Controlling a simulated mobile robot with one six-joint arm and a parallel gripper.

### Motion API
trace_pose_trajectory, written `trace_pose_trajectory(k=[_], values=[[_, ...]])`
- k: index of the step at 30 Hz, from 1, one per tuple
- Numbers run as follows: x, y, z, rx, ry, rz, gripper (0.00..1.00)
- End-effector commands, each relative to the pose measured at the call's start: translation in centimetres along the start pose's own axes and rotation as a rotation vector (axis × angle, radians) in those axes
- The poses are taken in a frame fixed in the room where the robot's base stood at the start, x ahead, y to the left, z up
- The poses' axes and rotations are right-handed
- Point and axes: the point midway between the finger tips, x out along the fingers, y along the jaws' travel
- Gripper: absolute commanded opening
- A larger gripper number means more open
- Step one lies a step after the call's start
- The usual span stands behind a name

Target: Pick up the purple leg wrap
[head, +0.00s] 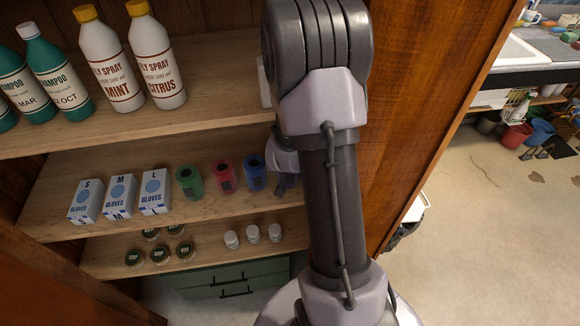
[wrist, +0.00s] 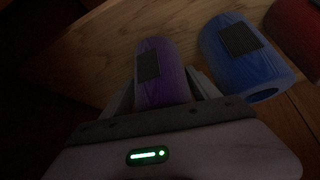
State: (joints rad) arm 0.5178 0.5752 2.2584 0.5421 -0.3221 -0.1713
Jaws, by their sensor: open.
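The purple leg wrap (wrist: 163,88) is a roll with a dark patch, lying on the wooden shelf (head: 140,202). In the wrist view it sits between the two fingers of my gripper (wrist: 165,92). The fingers are open, one on each side of it. Whether they touch it I cannot tell. In the head view my gripper (head: 285,183) is at the middle shelf, right of the blue leg wrap, and my arm hides the purple wrap there.
The blue leg wrap (head: 252,174) is close beside, also in the wrist view (wrist: 244,58). Red (head: 224,177) and green (head: 190,183) wraps and glove boxes (head: 119,196) stand further left. Bottles (head: 156,58) stand on the shelf above. A wooden cabinet side (head: 425,110) is at the right.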

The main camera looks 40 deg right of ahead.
Motion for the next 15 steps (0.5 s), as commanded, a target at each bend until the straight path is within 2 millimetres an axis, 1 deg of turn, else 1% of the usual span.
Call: trace_pose_trajectory(k=[4,5,9,11,12,13,15], values=[[-0.18,-0.02,-0.12,0.000,0.001,0.000,0.70],[-0.19,-0.02,-0.13,0.000,0.001,0.000,0.66],[-0.19,-0.02,-0.12,0.000,0.000,0.000,0.39],[-0.18,-0.01,-0.10,0.000,0.000,0.000,0.27],[-0.17,-0.01,-0.08,0.000,-0.001,0.000,0.19],[-0.16,-0.01,-0.07,0.000,-0.001,0.000,0.15],[-0.16,-0.01,-0.05,0.000,-0.001,0.000,0.15]])
